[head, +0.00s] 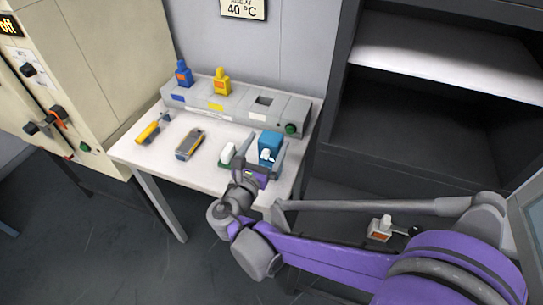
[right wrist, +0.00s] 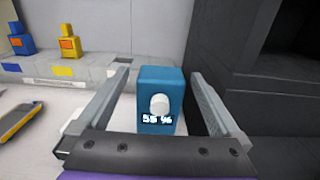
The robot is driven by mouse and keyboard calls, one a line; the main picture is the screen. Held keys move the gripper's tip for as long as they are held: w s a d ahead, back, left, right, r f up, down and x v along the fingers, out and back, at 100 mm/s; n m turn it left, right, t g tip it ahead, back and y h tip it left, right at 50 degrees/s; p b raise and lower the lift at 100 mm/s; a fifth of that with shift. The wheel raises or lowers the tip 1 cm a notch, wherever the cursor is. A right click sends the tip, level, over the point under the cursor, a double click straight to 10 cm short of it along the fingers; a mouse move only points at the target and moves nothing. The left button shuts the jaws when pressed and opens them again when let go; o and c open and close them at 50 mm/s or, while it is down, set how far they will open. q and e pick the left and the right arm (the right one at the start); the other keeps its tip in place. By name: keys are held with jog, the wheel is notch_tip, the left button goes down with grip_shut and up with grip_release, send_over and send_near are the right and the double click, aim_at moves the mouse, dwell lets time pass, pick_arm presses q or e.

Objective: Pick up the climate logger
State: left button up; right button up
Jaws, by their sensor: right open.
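The climate logger (head: 269,143) looks to be the blue box at the right end of the white table. In the right wrist view the logger (right wrist: 160,85) stands upright, with a white round knob and "55 %" on its face. My right gripper (head: 266,139) is open, with one finger on each side of the logger. In the right wrist view a gap shows between the logger and each finger of the right gripper (right wrist: 160,72). My left gripper is not in view.
A grey charging bank (head: 225,107) with a blue battery (head: 183,74) and a yellow battery (head: 222,82) lies behind. On the white table (head: 157,157) are a yellow-handled tool (head: 149,131), a yellow-grey meter (head: 189,145) and a white object (head: 228,151). A dark shelf cabinet (head: 435,105) stands right.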

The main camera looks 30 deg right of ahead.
aim_at(274, 133)
jog(key=x, duration=0.6)
jog(key=shift+s+f, duration=0.1)
jog(key=shift+f, duration=0.15)
jog(key=shift+c, duration=0.2)
grip_shut()
